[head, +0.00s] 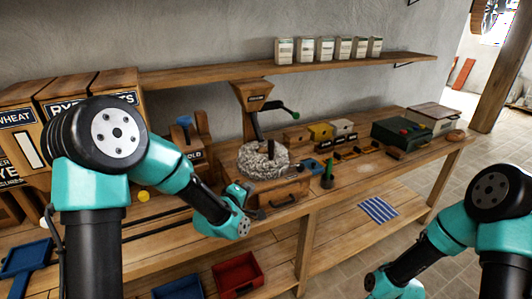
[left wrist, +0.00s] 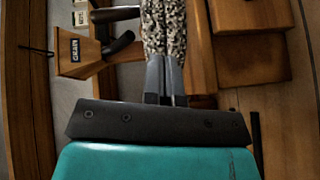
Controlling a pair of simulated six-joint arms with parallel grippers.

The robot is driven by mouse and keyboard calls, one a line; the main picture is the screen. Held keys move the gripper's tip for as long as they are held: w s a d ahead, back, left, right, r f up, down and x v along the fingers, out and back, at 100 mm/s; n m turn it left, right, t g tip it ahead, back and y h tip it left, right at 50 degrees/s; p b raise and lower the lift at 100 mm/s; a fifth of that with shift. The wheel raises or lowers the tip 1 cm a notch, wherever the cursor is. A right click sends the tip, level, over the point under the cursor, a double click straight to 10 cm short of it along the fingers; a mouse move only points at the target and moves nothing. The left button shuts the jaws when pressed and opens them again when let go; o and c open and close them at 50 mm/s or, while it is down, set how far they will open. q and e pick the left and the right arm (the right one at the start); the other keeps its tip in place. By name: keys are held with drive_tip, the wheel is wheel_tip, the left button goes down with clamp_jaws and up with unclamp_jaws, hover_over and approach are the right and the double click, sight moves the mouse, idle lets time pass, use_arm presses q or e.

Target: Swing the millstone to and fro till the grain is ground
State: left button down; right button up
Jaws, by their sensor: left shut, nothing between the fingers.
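The millstone (head: 262,160), a round speckled grey stone, sits on the wooden bench under a hopper labelled GRAIN (head: 250,95). A dark bent arm with a green end (head: 296,115) stands beside the hopper. My left gripper (head: 260,213) is low in front of the millstone, beside the wooden drawer box (head: 285,192). In the left wrist view its fingers (left wrist: 166,82) are together and empty, pointing toward the speckled stone (left wrist: 163,25); I cannot tell whether they touch it. The hopper (left wrist: 85,53) shows at left there. My right arm shows at lower right; its fingers are out of view. No grain is visible.
Labelled wooden bins (head: 90,90) stand at left. Behind are a shelf (head: 200,74) with several white packets. A dark green box (head: 400,134) and small boxes (head: 320,131) sit right of the millstone. A striped cloth (head: 378,209) and red tray (head: 237,275) lie below.

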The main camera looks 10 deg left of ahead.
use_arm(q)
drive_tip(key=w+a+r+n+t+y, duration=0.1)
drive_tip(key=a+r+n+t, duration=0.1)
drive_tip(key=r, duration=0.4)
drive_tip(key=shift+a+r+n, duration=0.15)
drive_tip(key=shift+a+n, duration=0.55)
drive_tip(key=shift+n, duration=0.4)
use_arm(e)
drive_tip(key=s+a+f+m+t, duration=0.1)
drive_tip(key=s+f+m, duration=0.2)
drive_tip(key=s, duration=0.4)
drive_tip(key=shift+a+f, duration=0.15)
drive_tip(key=shift+a, duration=0.1)
use_arm(q)
drive_tip(key=shift+w, duration=0.1)
hover_over(264, 164)
drive_tip(key=a, duration=0.2)
drive_tip(key=shift+s+d+r, duration=0.2)
drive_tip(key=shift+s+r, duration=0.05)
drive_tip(key=shift+s, duration=0.1)
drive_tip(key=shift+w+d, duration=0.4)
drive_tip(key=shift+d, duration=0.2)
drive_tip(key=shift+d, duration=0.15)
use_arm(e)
drive_tip(key=shift+a, duration=0.1)
